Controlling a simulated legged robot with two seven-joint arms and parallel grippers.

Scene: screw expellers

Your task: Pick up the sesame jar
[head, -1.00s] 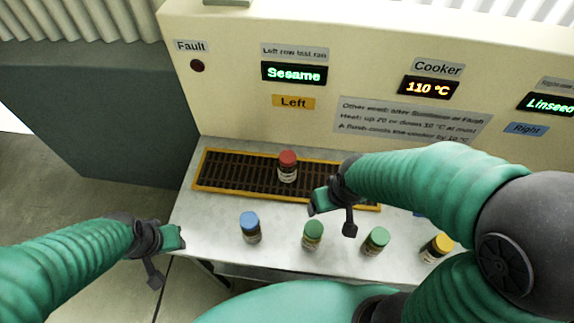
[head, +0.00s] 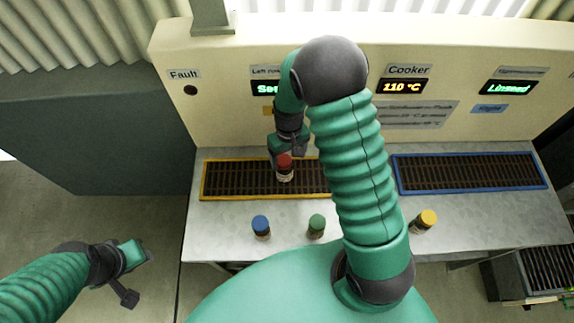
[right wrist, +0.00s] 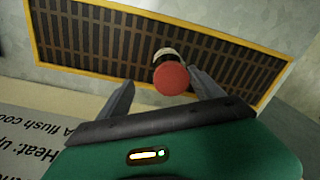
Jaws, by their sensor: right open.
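A red-lidded jar (head: 284,168) stands upright on the left, yellow-framed grate (head: 215,189). Its label is too small to read, so I cannot tell if it is the sesame jar. My right gripper (head: 287,150) is open just above and behind this jar. In the right wrist view, the red lid (right wrist: 171,78) shows between the open fingertips (right wrist: 161,78), nearer the right-hand finger. I cannot tell if they touch. My left gripper (head: 140,254) hangs off the table's left side, away from the jars. Its finger opening is unclear.
Along the front of the metal table (head: 375,219) stand a blue-lidded jar (head: 261,228), a green-lidded jar (head: 316,226) and a yellow-lidded jar (head: 424,222). My right arm hides part of the table. An empty blue-framed grate (head: 470,172) lies right. A panel wall rises behind.

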